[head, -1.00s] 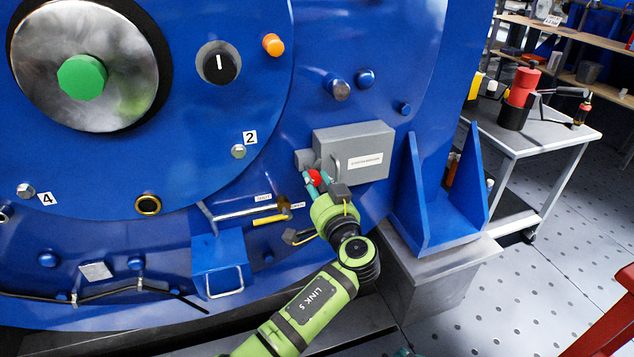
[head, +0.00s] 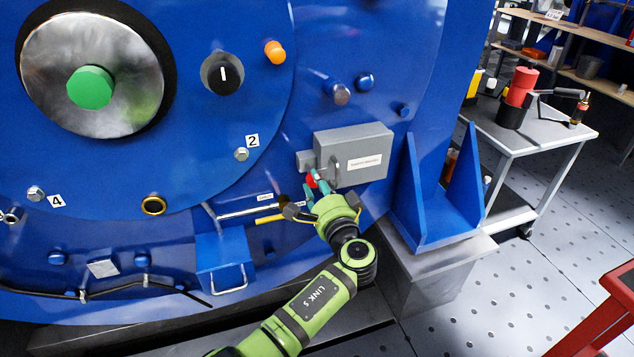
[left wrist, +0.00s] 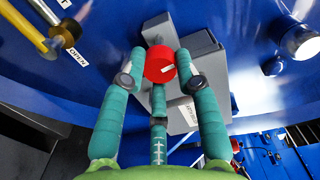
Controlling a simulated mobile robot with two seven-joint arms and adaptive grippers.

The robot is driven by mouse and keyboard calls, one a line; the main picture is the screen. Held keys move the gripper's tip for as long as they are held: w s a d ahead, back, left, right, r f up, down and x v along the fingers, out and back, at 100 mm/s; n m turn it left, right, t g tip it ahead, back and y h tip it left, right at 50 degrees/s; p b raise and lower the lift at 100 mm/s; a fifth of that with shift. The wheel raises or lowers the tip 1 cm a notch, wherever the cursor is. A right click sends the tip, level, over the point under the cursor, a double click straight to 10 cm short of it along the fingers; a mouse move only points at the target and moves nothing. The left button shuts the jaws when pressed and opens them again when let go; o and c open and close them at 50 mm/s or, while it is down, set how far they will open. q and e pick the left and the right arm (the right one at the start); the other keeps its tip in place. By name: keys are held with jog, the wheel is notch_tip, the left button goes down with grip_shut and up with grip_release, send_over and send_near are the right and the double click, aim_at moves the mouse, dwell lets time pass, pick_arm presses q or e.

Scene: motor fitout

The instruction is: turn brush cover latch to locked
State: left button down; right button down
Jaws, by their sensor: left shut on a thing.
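My left gripper (head: 312,184) has its teal fingers closed around a red knob (head: 311,180), beside the lower left of a grey box on the blue motor housing. In the left wrist view the red knob (left wrist: 159,64) is a short round cylinder with a small white mark, between the fingertips of the left gripper (left wrist: 160,72). A yellow-handled lever (head: 268,219) lies nearly level left of the gripper, below a small label (head: 265,196). I cannot read the labels clearly, nor tell which part is the brush cover latch. My right gripper is not in view.
The grey box (head: 375,141) has a bent metal handle (head: 334,170) close to the fingers. A blue box with a wire handle (head: 229,283) juts out lower left. A blue bracket (head: 440,215) stands at right. Free floor (head: 530,300) lies further right.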

pick_arm(q)
jog(key=shift+d+r+m, duration=0.25)
jog(key=shift+r+m, duration=0.15)
jog(key=shift+m, duration=0.1)
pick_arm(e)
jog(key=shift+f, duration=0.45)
pick_arm(q)
jog(key=c, duration=1.1)
grip_release()
jog(key=shift+c, duration=0.2)
jog(key=shift+o, duration=1.2)
jog(key=shift+w+d+f, duration=0.1)
jog(key=shift+f, duration=0.15)
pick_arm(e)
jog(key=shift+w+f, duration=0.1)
pick_arm(q)
notch_tip(320, 180, up, 10)
jog(key=shift+r, duration=0.1)
